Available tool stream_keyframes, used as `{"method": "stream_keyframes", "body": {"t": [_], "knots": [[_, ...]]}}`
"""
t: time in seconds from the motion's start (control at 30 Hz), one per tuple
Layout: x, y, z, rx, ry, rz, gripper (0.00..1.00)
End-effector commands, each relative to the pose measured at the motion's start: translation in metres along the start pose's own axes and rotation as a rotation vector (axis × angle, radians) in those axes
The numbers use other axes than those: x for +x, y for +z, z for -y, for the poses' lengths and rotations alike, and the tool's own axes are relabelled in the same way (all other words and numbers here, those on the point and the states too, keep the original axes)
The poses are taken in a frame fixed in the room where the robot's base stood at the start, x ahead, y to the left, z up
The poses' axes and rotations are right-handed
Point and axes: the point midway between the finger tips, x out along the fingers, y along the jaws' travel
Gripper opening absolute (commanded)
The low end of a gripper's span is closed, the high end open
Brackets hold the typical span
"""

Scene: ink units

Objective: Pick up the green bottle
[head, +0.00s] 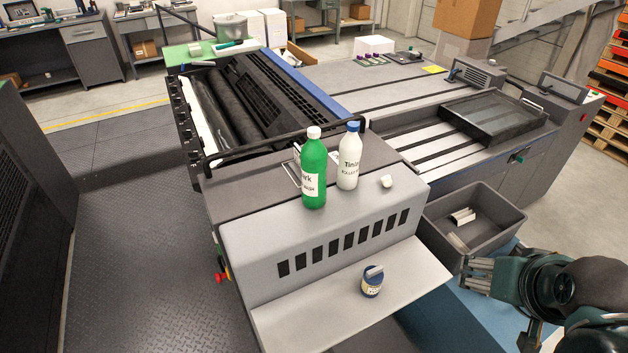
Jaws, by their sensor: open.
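The green bottle (313,172) has a white cap and a white label. It stands upright on the grey top of the printing machine (245,190), near its front edge. A white bottle with a blue cap (349,158) stands close to its right. My gripper (480,275) is at the lower right, beside the grey bin, well away from the green bottle and lower than it. It is open, and I see nothing between its fingers.
A small white object (386,181) lies right of the bottles. A small dark jar (372,282) stands on the lower light shelf (290,318). A black rail (285,137) runs behind the bottles.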

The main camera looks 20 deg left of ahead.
Motion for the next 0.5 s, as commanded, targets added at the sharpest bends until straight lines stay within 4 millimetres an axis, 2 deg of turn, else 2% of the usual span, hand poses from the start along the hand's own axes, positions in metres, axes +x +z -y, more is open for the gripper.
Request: {"method": "stream_keyframes", "body": {"t": [0.27, 0.5], "knots": [[-0.006, -0.017, 0.010, 0.060, -0.013, 0.022, 0.58], [-0.016, -0.050, 0.035, 0.203, -0.033, 0.079, 0.58]]}}
